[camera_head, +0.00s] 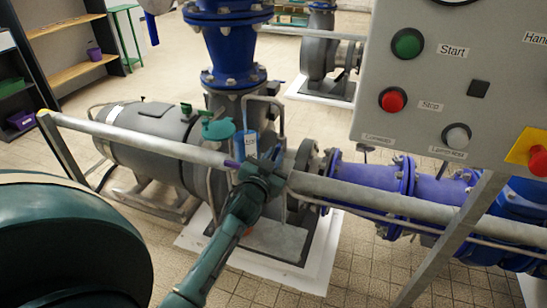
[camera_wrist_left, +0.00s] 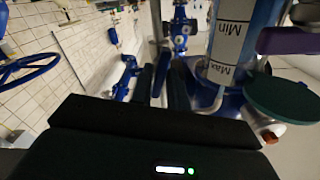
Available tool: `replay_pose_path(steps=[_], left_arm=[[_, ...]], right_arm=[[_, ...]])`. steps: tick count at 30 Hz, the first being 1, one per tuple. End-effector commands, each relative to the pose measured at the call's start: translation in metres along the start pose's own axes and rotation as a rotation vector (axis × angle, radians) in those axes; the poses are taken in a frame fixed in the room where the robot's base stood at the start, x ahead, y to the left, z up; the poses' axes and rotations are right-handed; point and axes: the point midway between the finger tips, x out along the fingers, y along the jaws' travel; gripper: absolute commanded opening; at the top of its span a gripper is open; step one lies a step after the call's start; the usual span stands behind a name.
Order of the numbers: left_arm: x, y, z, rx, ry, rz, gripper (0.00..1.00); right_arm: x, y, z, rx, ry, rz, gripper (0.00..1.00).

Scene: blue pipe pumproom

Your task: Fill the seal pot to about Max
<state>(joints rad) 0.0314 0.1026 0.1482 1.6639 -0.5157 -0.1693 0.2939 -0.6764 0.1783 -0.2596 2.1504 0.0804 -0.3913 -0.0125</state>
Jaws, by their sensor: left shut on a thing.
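The seal pot (camera_head: 246,143) is a small blue upright cylinder with a white label, beside the large blue pipe. In the left wrist view the seal pot (camera_wrist_left: 232,45) appears upside down, with Min and Max on its white label; I cannot tell its liquid level. My left gripper (camera_head: 270,160) reaches across the handrail just in front of the pot. In the left wrist view its dark fingers (camera_wrist_left: 163,82) are close together beside the pot. My right gripper is not in view.
A grey handrail (camera_head: 400,193) runs across in front of the pump (camera_head: 150,130). The control panel (camera_head: 455,85) with its buttons fills the upper right. Shelves (camera_head: 75,70) stand far left; tiled floor is open behind.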

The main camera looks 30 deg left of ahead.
Motion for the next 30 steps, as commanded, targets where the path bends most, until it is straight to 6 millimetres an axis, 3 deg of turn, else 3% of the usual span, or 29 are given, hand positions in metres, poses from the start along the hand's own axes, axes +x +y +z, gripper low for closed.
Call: replay_pose_path(steps=[14,30], left_arm=[[-0.0002,0.0004,-0.0001,0.079,-0.001,0.001,0.00],[-0.0001,0.0006,0.0005,0.539,-0.001,0.001,0.00]], right_arm=[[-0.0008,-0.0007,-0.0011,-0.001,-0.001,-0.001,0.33],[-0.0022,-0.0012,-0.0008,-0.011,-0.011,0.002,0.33]])
